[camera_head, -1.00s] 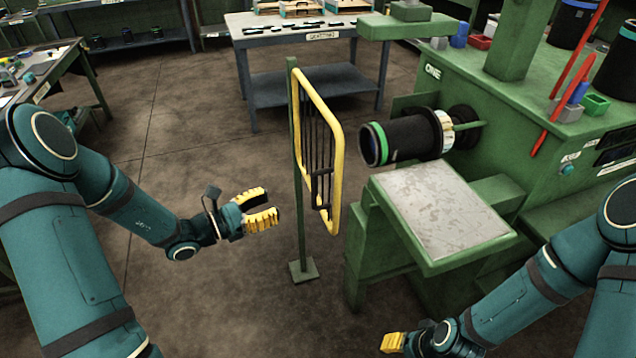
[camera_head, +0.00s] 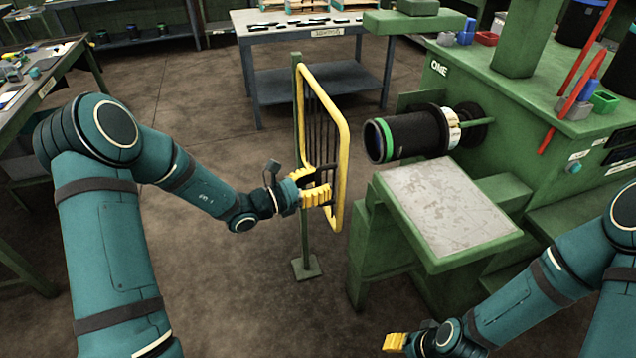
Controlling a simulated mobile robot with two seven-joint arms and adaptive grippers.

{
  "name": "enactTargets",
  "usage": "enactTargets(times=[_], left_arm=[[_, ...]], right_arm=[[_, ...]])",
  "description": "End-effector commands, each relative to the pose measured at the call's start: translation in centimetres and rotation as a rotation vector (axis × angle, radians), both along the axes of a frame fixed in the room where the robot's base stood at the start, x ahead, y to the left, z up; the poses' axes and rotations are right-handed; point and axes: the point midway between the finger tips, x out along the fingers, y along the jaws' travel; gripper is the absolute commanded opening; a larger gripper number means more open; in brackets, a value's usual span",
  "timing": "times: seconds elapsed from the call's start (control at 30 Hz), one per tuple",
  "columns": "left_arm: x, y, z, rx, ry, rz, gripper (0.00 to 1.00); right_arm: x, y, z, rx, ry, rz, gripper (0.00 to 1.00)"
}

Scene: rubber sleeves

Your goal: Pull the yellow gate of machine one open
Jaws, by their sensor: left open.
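The yellow gate (camera_head: 345,150) is a yellow tube frame with dark vertical bars, hinged on a green post (camera_head: 302,230). It stands in front of machine one (camera_head: 500,105), a green machine marked ONE. My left gripper (camera_head: 322,183) is at the gate's dark bars, near the post, at the height of the dark handle. Its yellow-padded fingers are open and overlap the bars in the picture; whether they touch or surround the handle I cannot tell. My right gripper (camera_head: 396,342) is low at the bottom edge, apart from the gate; only part of its yellow pads shows.
A black cylinder with a green ring (camera_head: 405,135) sticks out of the machine right of the gate. A green stand with a worn metal top (camera_head: 445,205) is below it. A grey-blue table (camera_head: 290,38) stands behind.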

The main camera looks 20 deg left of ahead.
Motion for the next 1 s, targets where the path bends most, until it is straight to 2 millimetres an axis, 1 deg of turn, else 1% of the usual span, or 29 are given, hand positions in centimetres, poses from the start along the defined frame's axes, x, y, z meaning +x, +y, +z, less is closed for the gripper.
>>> enactTargets(times=[0.1,0.17,0.2,0.23,0.47,0.67,0.77,1.0], left_arm=[[0.0,0.0,0.0,0.0,0.0,0.0,0.43],[0.0,0.0,0.0,0.0,0.0,0.0,0.22],[0.0,0.0,0.0,0.0,0.0,0.0,0.08],[0.0,0.0,0.0,0.0,0.0,0.0,0.0],[0.0,0.1,0.0,0.0,0.0,-0.001,0.0],[-0.5,1.1,0.0,0.001,0.001,-0.025,0.0],[-1.0,2.3,0.0,0.002,0.001,-0.053,0.0],[-2.6,6.4,0.1,0.003,0.0,-0.157,0.0]], right_arm=[[0.0,0.0,0.0,0.0,0.0,0.0,0.47],[0.0,0.0,0.0,0.0,0.0,0.0,0.47],[0.0,0.0,0.0,0.0,0.0,0.0,0.47],[0.0,0.0,0.0,0.0,0.0,0.0,0.47],[0.0,0.0,0.0,0.0,0.0,0.0,0.47],[0.1,0.0,0.3,0.0,-0.002,-0.002,0.47],[0.1,0.0,0.5,0.0,-0.003,-0.002,0.47],[0.4,-0.1,1.2,-0.002,-0.008,-0.006,0.47]])
